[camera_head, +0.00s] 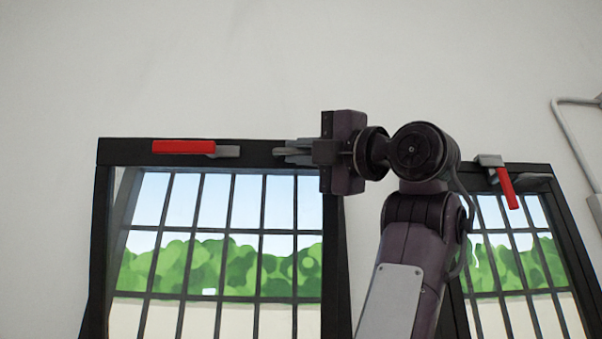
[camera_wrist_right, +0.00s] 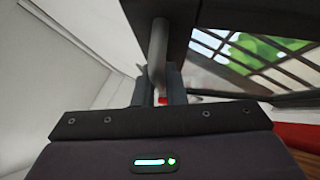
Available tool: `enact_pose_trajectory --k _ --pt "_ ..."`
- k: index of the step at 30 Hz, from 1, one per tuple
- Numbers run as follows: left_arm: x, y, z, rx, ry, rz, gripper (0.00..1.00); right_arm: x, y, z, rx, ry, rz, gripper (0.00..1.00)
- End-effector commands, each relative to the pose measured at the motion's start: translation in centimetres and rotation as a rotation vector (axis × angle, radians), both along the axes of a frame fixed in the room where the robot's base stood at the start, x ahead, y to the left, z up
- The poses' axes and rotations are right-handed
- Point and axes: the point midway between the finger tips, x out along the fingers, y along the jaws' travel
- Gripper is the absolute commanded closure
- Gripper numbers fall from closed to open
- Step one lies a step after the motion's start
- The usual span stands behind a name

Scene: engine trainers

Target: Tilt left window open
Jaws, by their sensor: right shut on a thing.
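The left window (camera_head: 102,200) has a dark frame with a barred pane and stands left of centre in the head view. Its red lever (camera_head: 183,147) lies level along the top edge, pointing left from a grey mount. My right gripper (camera_head: 291,152) is at the top right of this window, fingers pointing left. In the wrist view the right gripper (camera_wrist_right: 159,88) is shut on a grey bar handle (camera_wrist_right: 158,45) beside the dark frame. A small red spot shows behind the fingers. I cannot tell how far the window is tilted. My left gripper is out of view.
A second barred window (camera_head: 530,240) stands at the right, with its red lever (camera_head: 507,188) hanging downward and a grey handle (camera_head: 535,177) on its top edge. A grey pipe (camera_head: 572,125) runs at the far right. The wall (camera_head: 250,60) above is bare.

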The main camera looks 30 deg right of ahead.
Motion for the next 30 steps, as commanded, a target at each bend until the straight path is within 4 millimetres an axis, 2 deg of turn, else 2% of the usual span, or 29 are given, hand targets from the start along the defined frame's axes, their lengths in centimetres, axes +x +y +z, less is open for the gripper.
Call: enact_pose_trajectory --k 10,11,16,26,30 --pt "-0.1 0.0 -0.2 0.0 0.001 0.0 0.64 -0.1 0.2 0.0 -0.004 -0.006 0.001 1.0" --pt "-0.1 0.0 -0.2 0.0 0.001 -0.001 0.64 -0.1 0.2 0.0 -0.004 -0.006 0.001 0.88" --pt "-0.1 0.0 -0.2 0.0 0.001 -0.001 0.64 -0.1 0.1 0.0 -0.004 -0.006 0.001 0.68" --pt "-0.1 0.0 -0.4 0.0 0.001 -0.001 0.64 -0.3 0.0 -0.2 -0.003 -0.006 0.0 0.68" --pt "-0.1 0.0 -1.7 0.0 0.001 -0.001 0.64 -1.8 -0.3 -1.0 -0.004 -0.01 0.0 0.68"
